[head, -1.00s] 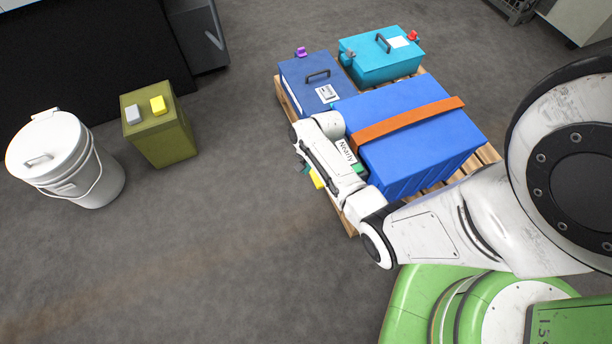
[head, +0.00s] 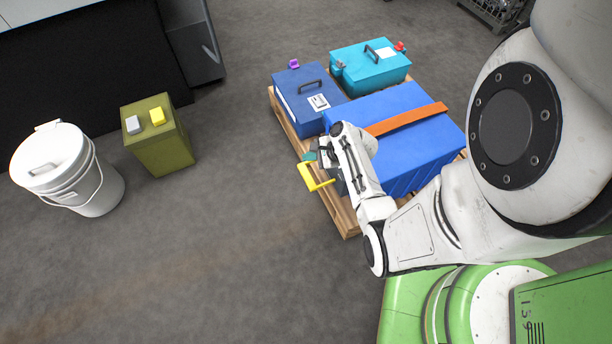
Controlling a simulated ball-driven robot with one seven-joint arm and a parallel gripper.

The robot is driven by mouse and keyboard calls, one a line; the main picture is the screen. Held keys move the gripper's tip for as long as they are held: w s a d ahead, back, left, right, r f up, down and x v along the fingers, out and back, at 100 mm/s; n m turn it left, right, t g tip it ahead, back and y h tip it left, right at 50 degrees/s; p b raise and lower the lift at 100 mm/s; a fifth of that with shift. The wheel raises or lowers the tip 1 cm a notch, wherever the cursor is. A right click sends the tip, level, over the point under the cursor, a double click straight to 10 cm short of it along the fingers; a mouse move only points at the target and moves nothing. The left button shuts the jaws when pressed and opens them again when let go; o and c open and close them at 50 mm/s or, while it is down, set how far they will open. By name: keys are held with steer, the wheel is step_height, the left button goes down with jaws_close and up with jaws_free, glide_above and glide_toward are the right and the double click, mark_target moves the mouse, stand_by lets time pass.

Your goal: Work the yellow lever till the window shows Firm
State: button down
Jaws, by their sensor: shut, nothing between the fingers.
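The yellow lever (head: 313,178) sticks out on the left side of the large blue case, near the pallet's left edge. My gripper (head: 318,156) is just above the lever, shut and empty. I cannot tell whether it touches the lever. An orange strap (head: 408,119) runs across the top of the blue case (head: 420,150). The window is hidden behind my arm, so its present word cannot be read.
The case stands on a wooden pallet (head: 346,222) with a dark blue battery (head: 300,88) and a teal battery (head: 372,68). An olive battery (head: 163,150) and a white bucket (head: 95,185) stand at left. Floor between them and the pallet is clear.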

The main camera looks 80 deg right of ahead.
steer(key=shift+f, duration=0.1)
steer(key=b, duration=0.8)
glide_above(309, 177)
step_height(309, 177, down, 8)
steer(key=shift+f, duration=0.1)
steer(key=shift+d+f, duration=0.1)
steer(key=shift+f, duration=0.15)
stand_by(1.5)
steer(key=shift+f+b, duration=0.3)
steer(key=shift+f, duration=0.1)
